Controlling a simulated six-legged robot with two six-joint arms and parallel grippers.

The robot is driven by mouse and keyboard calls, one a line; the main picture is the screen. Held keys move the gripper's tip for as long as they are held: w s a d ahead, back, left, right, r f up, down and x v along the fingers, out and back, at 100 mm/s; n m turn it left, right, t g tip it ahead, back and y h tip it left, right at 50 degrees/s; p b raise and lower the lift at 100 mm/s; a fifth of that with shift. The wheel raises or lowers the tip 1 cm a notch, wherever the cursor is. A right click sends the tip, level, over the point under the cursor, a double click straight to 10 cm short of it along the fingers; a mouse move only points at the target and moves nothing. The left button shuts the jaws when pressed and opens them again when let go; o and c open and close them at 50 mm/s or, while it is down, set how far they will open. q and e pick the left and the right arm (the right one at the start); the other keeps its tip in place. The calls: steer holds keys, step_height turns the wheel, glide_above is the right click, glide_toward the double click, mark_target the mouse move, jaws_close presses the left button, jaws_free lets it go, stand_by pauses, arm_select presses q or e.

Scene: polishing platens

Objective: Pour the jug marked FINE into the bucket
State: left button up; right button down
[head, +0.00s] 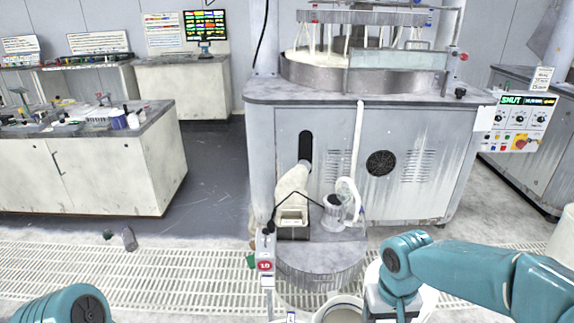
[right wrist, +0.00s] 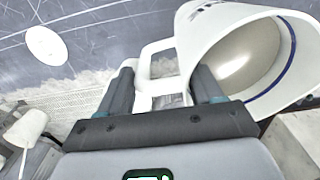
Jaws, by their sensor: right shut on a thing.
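My right gripper (right wrist: 160,85) is shut on the handle of a white jug (right wrist: 200,35). In the right wrist view the jug is tilted, with its open mouth, blue rim line and pale grey-beige inside towards the camera. Its dark lettering is cut off at the top edge, so I cannot read the whole word. In the head view a round white-rimmed opening (head: 340,312) shows left of my right wrist, cut by the bottom edge. A white round shape (head: 428,302) is partly hidden behind that wrist. I cannot tell which is the bucket. My left gripper is out of view.
A low round stand (head: 320,272) holds a beige container (head: 292,205) and a clear jug (head: 334,213) before the polishing machine (head: 365,150). A slim grey post with a red mark (head: 265,266) rises in front. Floor grating (head: 120,270) lies left, with small items on it.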

step_height(320, 180, down, 27)
steer(key=b, duration=2.2)
steer(key=shift+r, duration=0.15)
steer(key=shift+w+a, duration=0.1)
steer(key=shift+w, duration=0.1)
